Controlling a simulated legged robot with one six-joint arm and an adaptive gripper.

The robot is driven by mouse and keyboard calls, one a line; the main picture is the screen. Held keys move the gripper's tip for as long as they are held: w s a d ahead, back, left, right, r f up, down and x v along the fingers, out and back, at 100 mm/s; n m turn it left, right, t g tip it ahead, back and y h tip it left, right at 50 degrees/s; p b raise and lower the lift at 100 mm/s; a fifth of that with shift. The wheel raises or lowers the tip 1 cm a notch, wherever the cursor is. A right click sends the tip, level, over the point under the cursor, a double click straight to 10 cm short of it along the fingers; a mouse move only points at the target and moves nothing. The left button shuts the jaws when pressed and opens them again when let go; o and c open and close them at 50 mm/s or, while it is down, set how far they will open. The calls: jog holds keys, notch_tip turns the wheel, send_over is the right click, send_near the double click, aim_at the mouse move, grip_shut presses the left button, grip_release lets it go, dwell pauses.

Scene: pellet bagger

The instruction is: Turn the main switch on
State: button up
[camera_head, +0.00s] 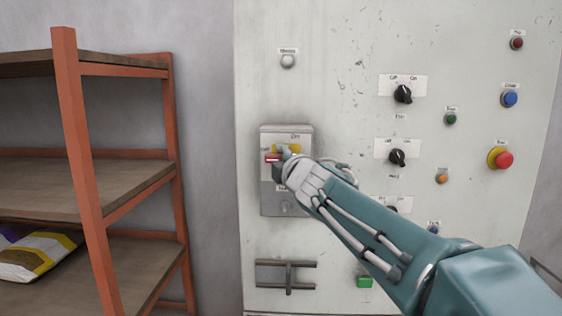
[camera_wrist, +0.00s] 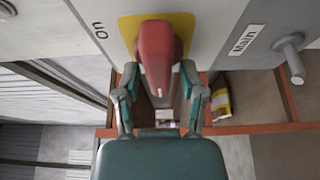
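The main switch box (camera_head: 301,204) is a grey plate on the pale cabinet, with a yellow backing (camera_wrist: 184,24) behind its handle. The red handle (camera_head: 272,158) points left, toward the shelf, in the head view; the "On" label (camera_head: 295,137) is above it. In the wrist view the red handle (camera_wrist: 158,55) sits between the two fingers of my gripper (camera_wrist: 160,78). The fingertips lie close on either side of it; I cannot tell whether both touch. In the head view my gripper (camera_head: 283,164) and forearm cover part of the switch.
An orange-framed shelf (camera_head: 80,150) with a yellow-and-white bag (camera_head: 38,255) stands left. Black rotary knobs (camera_head: 402,94), coloured buttons and a red stop button (camera_head: 503,159) are on the cabinet right of the switch. A grey latch (camera_head: 287,275) is below. A peg (camera_wrist: 290,50) sits beside the "Main" label.

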jog(key=shift+d+f, duration=0.1)
jog(key=shift+d, duration=0.1)
jog(key=shift+c, duration=1.4)
jog(key=shift+w+f+m, duration=0.1)
jog(key=shift+f+m, duration=0.15)
jog(key=shift+m, duration=0.65)
jog(key=shift+d+r+m+t, duration=0.1)
jog(key=shift+m+t, duration=0.5)
grip_shut()
jog(key=m, duration=0.2)
jog(key=m+t, duration=0.1)
jog(key=m, duration=0.1)
jog(key=shift+m+t+h, duration=0.3)
jog(key=shift+m+h, duration=0.1)
jog(key=m+t+h, duration=0.1)
jog(key=m, duration=0.2)
jog(key=m+t+h, duration=0.1)
jog(key=m, duration=0.3)
jog(key=shift+r+h, duration=0.1)
jog(key=shift+h, duration=0.2)
jog(key=shift+r+m+t+h, duration=0.15)
jog(key=shift+m+h, duration=0.5)
jog(key=shift+m, duration=0.6)
jog(key=shift+f+m+t+h, duration=0.1)
jog(key=shift+m+h, duration=0.5)
jog(key=shift+m, duration=0.7)
jog(key=shift+r+m+t+h, duration=0.15)
jog(key=shift+m+h, duration=0.5)
jog(key=shift+m, duration=0.6)
jog(key=shift+f, duration=0.1)
